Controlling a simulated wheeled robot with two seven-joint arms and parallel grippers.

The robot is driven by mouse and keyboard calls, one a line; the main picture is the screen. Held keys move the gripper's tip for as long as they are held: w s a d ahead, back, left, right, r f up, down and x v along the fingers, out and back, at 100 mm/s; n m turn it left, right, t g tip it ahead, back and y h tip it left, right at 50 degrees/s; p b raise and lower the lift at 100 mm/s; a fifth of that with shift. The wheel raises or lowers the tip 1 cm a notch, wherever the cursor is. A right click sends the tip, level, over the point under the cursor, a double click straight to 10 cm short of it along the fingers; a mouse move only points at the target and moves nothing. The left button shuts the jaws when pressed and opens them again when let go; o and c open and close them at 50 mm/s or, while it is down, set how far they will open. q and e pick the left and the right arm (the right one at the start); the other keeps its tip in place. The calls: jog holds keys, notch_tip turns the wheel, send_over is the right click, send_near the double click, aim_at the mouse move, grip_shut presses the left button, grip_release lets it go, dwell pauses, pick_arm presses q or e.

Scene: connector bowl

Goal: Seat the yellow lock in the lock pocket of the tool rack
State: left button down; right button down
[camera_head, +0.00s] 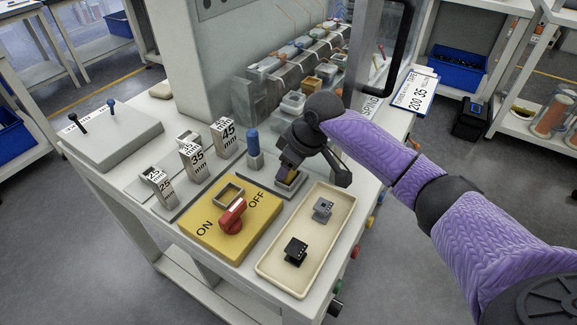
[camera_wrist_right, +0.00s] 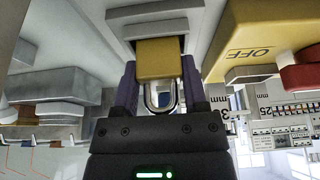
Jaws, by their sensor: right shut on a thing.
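My right gripper (camera_head: 289,160) points down over the tool rack. It is shut on the yellow lock (camera_wrist_right: 160,60), whose silver shackle (camera_wrist_right: 161,97) lies toward the palm in the right wrist view. In the head view a bit of the yellow lock (camera_head: 291,176) shows under the fingers. The lock's far end is at the grey square lock pocket (camera_wrist_right: 148,22), which also shows in the head view (camera_head: 291,188). The end meets or enters the pocket opening; how deep it sits I cannot tell. My left gripper is not in view.
A blue-handled tool (camera_head: 253,143) stands close left of the gripper. A yellow ON/OFF box (camera_head: 210,240) with a red knob (camera_head: 232,214) is in front. A cream tray (camera_head: 263,266) to the right holds a grey connector (camera_head: 322,208) and a black one (camera_head: 295,250).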

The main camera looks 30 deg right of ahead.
jog(key=shift+f, duration=0.1)
jog(key=shift+c, duration=0.6)
grip_release()
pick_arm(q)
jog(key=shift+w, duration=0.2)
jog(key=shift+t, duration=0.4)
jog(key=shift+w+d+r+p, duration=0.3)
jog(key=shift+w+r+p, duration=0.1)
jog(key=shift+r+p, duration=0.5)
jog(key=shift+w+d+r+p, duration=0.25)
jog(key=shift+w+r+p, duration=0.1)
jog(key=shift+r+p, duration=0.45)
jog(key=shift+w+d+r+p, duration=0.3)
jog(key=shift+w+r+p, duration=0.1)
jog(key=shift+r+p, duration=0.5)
pick_arm(e)
jog(key=v, duration=1.2)
